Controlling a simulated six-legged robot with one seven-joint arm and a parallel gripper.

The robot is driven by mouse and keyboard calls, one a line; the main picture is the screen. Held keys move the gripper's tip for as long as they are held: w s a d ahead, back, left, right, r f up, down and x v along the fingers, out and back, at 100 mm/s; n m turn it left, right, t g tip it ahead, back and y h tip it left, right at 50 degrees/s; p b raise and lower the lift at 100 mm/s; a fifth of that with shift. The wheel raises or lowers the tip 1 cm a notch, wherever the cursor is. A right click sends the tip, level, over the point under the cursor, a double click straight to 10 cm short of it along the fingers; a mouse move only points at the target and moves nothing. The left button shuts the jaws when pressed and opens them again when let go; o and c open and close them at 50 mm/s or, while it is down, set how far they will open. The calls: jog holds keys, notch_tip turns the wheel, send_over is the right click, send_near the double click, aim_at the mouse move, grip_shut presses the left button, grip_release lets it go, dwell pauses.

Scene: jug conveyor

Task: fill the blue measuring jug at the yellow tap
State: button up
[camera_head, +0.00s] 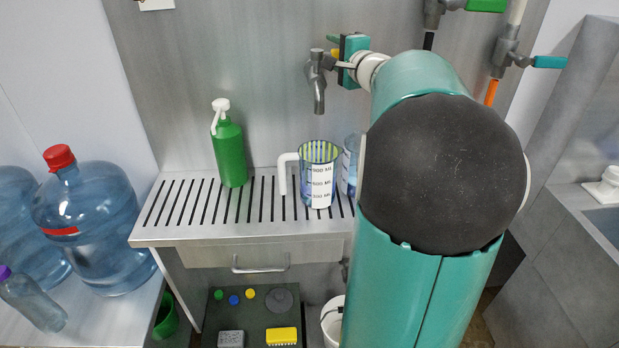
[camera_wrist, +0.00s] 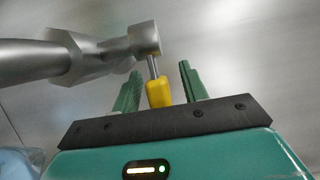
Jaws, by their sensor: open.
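The blue measuring jug (camera_head: 318,180) stands upright on the slotted drain shelf, its white handle to the left and its volume marks facing me. The metal tap (camera_head: 318,85) is on the wall, its spout above the jug; it also shows in the wrist view (camera_wrist: 110,52). No water stream is visible. The tap's yellow lever (camera_wrist: 159,93) lies between the two green fingers of my gripper (camera_wrist: 160,70), with gaps on both sides. In the head view my gripper (camera_head: 338,50) is at the tap's right side and mostly covers the lever (camera_head: 335,53).
Another clear bluish vessel (camera_head: 349,165) stands right of the jug, partly hidden by my arm. A green pump bottle (camera_head: 229,150) stands left on the drain shelf (camera_head: 150,226). Large water bottles (camera_head: 95,225) stand far left. A green-handled tap (camera_head: 487,5) and a teal-handled tap (camera_head: 549,62) are right.

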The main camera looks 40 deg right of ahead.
jog(key=shift+s, duration=0.1)
jog(key=v, duration=1.3)
jog(key=shift+s, duration=0.4)
jog(key=w+a+f+n+g+y, duration=0.1)
jog(key=a+f+n+g+y, duration=0.3)
jog(key=a, duration=0.9)
jog(key=a+f+n+g+y, duration=0.2)
jog(key=a+f+n+y, duration=0.3)
jog(key=a, duration=0.8)
jog(key=s+a+f+n+g+h, duration=0.5)
jog(key=s+a+f+n+g, duration=0.1)
jog(key=s+a+f+n, duration=0.4)
jog(key=shift+s+a+n, duration=0.2)
jog(key=shift+s+n, duration=0.5)
jog(key=shift+s, duration=0.4)
jog(key=shift+f, duration=0.15)
jog(key=shift+c, duration=0.3)
